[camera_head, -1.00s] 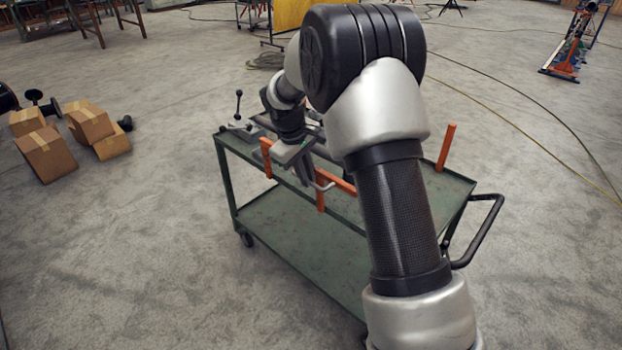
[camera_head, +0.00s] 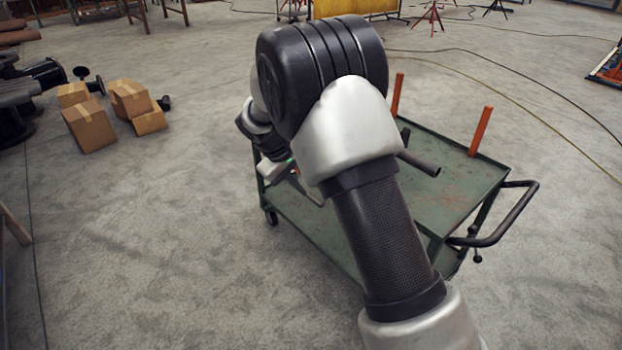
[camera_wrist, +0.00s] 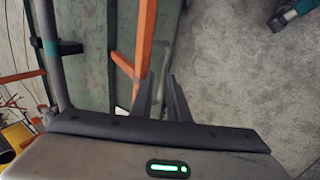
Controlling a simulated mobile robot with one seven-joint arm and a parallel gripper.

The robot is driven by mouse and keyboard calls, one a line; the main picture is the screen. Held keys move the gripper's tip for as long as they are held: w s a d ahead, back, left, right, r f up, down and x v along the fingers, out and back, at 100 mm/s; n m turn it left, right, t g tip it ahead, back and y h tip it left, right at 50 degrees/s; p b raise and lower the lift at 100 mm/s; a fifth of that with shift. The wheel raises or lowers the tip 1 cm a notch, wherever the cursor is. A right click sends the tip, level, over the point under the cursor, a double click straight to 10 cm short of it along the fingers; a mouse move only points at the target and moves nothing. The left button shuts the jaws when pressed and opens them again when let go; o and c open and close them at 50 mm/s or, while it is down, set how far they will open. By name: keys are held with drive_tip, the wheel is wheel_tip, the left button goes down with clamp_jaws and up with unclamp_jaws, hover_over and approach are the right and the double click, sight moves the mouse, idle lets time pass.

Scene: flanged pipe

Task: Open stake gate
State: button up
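The orange stake gate shows in the wrist view as an upright bar (camera_wrist: 146,38) joined by a slanting orange bar, beside the green cart deck (camera_wrist: 82,75). In the head view my arm hides the gate. My gripper (camera_wrist: 160,85) has its two dark fingers apart, with a gap and no object seen between them. The left finger overlaps the end of the orange bar in the picture; I cannot tell if they touch. In the head view my gripper is mostly hidden behind my arm, at the cart's left end.
The green cart (camera_head: 450,190) carries two orange stakes, one at right (camera_head: 480,131) and one behind (camera_head: 397,95), and a dark pipe (camera_head: 420,164). Its black handle (camera_head: 520,215) sticks out right. Cardboard boxes (camera_head: 88,126) lie left. Floor between is clear.

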drive_tip(key=shift+w+d+r, duration=0.1)
drive_tip(key=shift+w+d, duration=0.3)
drive_tip(key=shift+d, duration=0.25)
drive_tip(key=s+a+r+p, duration=0.1)
drive_tip(key=s+a+r, duration=0.2)
drive_tip(key=s+a, duration=0.2)
drive_tip(key=s+a+r+p, duration=0.2)
drive_tip(key=s+a, duration=0.4)
drive_tip(key=a, duration=0.5)
drive_tip(key=shift+s+a+r, duration=0.25)
drive_tip(key=shift+r, duration=0.35)
idle(0.6)
idle(0.4)
drive_tip(key=p+v, duration=0.3)
drive_tip(key=v, duration=1.4)
drive_tip(key=shift+s+a+r, duration=0.15)
